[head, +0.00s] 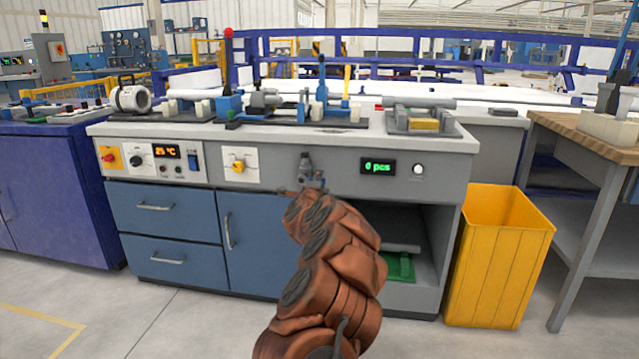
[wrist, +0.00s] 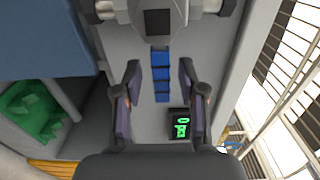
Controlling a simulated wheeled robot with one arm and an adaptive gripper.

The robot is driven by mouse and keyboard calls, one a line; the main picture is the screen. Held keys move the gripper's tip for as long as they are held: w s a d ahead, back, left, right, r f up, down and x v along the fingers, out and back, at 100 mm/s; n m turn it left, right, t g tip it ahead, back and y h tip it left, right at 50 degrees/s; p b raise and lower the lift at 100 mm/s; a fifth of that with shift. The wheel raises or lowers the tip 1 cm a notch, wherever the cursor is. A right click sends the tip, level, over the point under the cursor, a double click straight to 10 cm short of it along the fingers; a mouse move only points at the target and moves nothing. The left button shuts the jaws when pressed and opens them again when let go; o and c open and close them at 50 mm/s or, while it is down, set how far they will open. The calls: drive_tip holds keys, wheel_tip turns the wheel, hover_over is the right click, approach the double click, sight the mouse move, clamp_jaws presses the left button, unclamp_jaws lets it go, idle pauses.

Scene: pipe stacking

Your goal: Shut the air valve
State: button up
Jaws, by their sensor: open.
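The air valve (wrist: 160,22) is at the top of the wrist view. It has a grey body with a dark square and metal pipe ends on both sides. Its blue segmented lever (wrist: 161,75) lies across the pipe line and points down in that view. My gripper (wrist: 160,68) is open, with one finger on each side of the lever and a gap to both. In the head view the grey valve (head: 305,165) shows small on the bench's front panel, right of a yellow knob. My arm partly covers that area, so the fingers are hard to make out there.
The green "0 pcs" display (head: 378,167) is right of the valve; it shows near the right finger in the wrist view (wrist: 181,124). Blue doors (head: 250,235) and an open shelf are below. A yellow bin (head: 497,260) stands right of the bench.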

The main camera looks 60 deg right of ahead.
drive_tip(key=shift+a, duration=0.1)
drive_tip(key=v, duration=1.1)
drive_tip(key=shift+s+a, duration=0.2)
drive_tip(key=shift+a, duration=0.15)
idle(0.5)
